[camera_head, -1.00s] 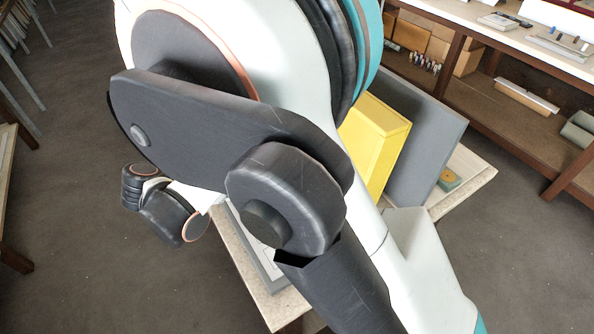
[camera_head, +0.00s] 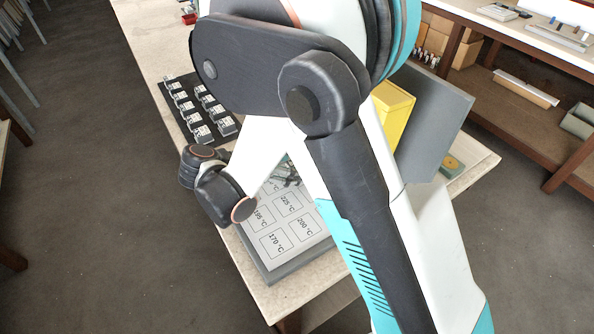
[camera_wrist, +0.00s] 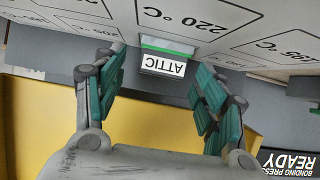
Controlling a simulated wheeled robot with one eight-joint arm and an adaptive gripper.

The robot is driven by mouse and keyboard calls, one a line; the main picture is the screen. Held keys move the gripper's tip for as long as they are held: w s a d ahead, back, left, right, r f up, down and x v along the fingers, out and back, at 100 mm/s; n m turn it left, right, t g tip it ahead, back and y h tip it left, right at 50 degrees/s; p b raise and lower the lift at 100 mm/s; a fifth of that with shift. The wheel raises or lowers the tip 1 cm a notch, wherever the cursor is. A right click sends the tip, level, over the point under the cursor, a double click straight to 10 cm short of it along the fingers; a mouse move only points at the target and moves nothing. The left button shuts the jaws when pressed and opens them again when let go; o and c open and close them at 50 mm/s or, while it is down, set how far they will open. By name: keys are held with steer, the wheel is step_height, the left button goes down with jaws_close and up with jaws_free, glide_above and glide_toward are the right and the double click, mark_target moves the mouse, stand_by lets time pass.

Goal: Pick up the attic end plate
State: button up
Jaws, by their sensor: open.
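The attic end plate (camera_wrist: 163,66) shows in the wrist view as a small piece with a green strip and a white label reading ATTIC, upside down in the picture. It is at the printed 220 °C square of the board (camera_wrist: 235,12). My gripper (camera_wrist: 160,72) is open, with one finger on each side of the piece and visible gaps between. It holds nothing. In the head view, part of my gripper (camera_head: 288,178) shows over the board (camera_head: 295,222); my arm hides the rest, and I cannot make out the plate there.
A yellow box (camera_head: 394,110) and a grey panel (camera_head: 435,125) stand behind my arm. A black rack (camera_head: 190,108) with several labelled pieces lies on the table's left. A sign reading BONDING PRESS READY (camera_wrist: 289,165) is in the wrist view. Shelves (camera_head: 500,115) stand at right.

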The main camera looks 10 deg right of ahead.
steer(key=shift+d+f, duration=0.15)
steer(key=shift+d, duration=0.1)
steer(key=c, duration=1.2)
